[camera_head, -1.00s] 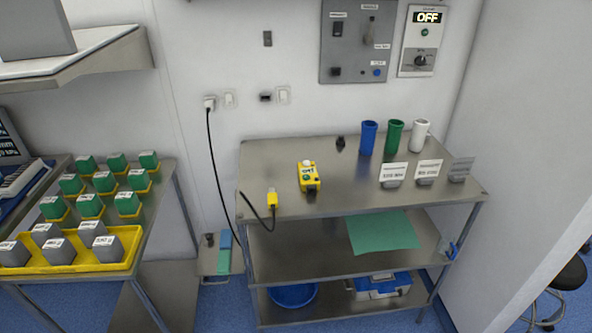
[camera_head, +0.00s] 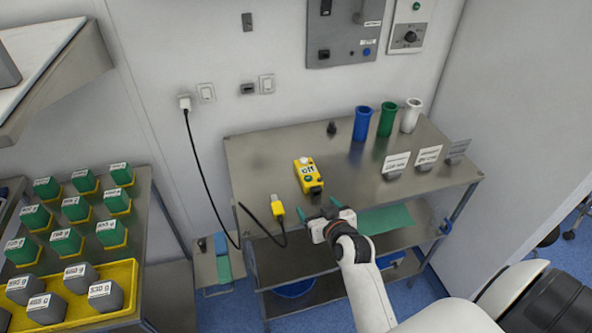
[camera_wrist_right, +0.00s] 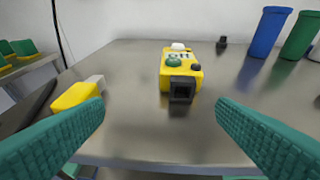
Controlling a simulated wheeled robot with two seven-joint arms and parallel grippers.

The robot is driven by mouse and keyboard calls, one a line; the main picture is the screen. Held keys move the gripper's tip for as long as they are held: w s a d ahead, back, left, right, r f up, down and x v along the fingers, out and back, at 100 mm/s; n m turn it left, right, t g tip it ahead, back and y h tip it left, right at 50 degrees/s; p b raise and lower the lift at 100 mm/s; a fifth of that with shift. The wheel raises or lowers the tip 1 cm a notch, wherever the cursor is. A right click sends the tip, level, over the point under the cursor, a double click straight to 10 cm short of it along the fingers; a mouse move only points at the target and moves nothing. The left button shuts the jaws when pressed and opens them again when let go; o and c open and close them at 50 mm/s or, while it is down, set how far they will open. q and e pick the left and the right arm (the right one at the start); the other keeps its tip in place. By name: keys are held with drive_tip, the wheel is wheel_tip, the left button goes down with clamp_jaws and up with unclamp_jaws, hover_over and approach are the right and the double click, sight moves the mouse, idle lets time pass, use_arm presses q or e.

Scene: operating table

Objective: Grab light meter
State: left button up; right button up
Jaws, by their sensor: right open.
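The light meter (camera_head: 308,176) is a small yellow device with a green display area and a pale knob on top. It stands on the upper metal shelf of the table (camera_head: 262,160). In the right wrist view the light meter (camera_wrist_right: 180,75) is ahead, centred between my fingers, with a dark square socket facing me. My right gripper (camera_head: 318,212) has green fingers, is open and empty, and is at the front edge of the shelf, short of the light meter. It also shows in the right wrist view (camera_wrist_right: 160,130). My left gripper is not in view.
A yellow plug (camera_head: 278,208) on a black cable lies left of the right gripper, close to its left finger. Blue (camera_head: 362,123), green (camera_head: 387,119) and white (camera_head: 411,115) cups stand at the back right, with label cards in front. A small dark item (camera_head: 332,128) stands behind the meter.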

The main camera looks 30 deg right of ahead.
sight(312, 179)
drive_tip(key=shift+w+d+r+m+h, duration=0.3)
drive_tip(key=shift+d+r, duration=0.1)
drive_tip(key=shift+d, duration=0.2)
drive_tip(key=shift+w+d+r+t, duration=0.1)
drive_tip(key=shift+w+d+t, duration=0.05)
drive_tip(key=shift+d+t, duration=0.25)
drive_tip(key=b+x, duration=0.4)
drive_tip(key=x, duration=0.2)
drive_tip(key=shift+w+b, duration=0.15)
drive_tip(key=shift+b, duration=0.25)
drive_tip(key=b+x, duration=0.2)
drive_tip(key=d+b+x, duration=0.1)
drive_tip(key=b+x, duration=0.1)
drive_tip(key=x, duration=0.1)
drive_tip(key=shift+r, duration=0.2)
drive_tip(key=shift+w, duration=0.35)
drive_tip(key=shift+r, duration=0.1)
drive_tip(key=shift+s, duration=0.1)
drive_tip(key=shift+r, duration=0.1)
drive_tip(key=c, duration=1.2)
